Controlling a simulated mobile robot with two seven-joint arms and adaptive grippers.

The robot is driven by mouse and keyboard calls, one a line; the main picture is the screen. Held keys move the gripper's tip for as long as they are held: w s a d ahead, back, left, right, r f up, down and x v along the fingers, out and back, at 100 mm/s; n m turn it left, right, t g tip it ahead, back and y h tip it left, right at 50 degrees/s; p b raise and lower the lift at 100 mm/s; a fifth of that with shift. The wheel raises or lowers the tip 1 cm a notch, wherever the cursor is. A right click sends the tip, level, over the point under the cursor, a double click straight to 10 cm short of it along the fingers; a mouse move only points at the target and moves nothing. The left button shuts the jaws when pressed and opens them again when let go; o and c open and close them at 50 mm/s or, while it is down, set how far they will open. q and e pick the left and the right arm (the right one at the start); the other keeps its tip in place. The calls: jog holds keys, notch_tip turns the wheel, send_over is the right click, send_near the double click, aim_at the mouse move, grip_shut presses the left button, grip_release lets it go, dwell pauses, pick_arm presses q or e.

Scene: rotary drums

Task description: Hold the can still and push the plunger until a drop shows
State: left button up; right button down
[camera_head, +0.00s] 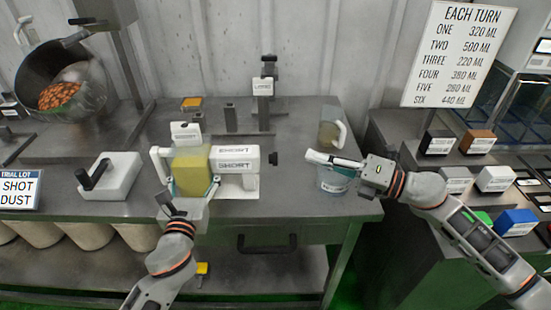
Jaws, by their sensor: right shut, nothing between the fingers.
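A yellow-green can (192,172) sits in a white fixture on the bench, left of a white block marked SHORT (236,158). A black knob (271,158) sticks out from the block's right end and looks like the plunger's end. My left gripper (193,188) is at the can's front, with a finger at each side of it; whether the fingers press on it I cannot tell. My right gripper (335,161) is shut and empty, pointing left, to the right of the black knob and apart from it. I cannot make out any drop.
A white-handled jug (332,133) and a tub (335,180) stand by my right gripper. A white crank box (110,177) is at the left, with a drum (60,75) of orange-brown pieces behind. A fixture marked LONG (263,88) stands at the back. A sign (459,52) lists volumes.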

aim_at(275, 159)
jog(key=shift+w+d+f+n+t+h, duration=0.3)
jog(key=shift+d+t, duration=0.3)
jog(key=shift+t, duration=0.35)
jog(key=shift+w+d+f+n+t+h, duration=0.2)
jog(key=shift+d+f+n+t+h, duration=0.3)
jog(key=shift+t, duration=0.5)
jog(key=shift+w+d+f+n+t+h, duration=0.25)
jog(key=shift+d+t, duration=0.4)
jog(key=shift+t, duration=0.3)
jog(key=a, duration=0.8)
jog(key=shift+s+a, duration=0.3)
jog(key=shift+a, duration=0.1)
jog(key=shift+a, duration=0.1)
jog(key=shift+a, duration=0.35)
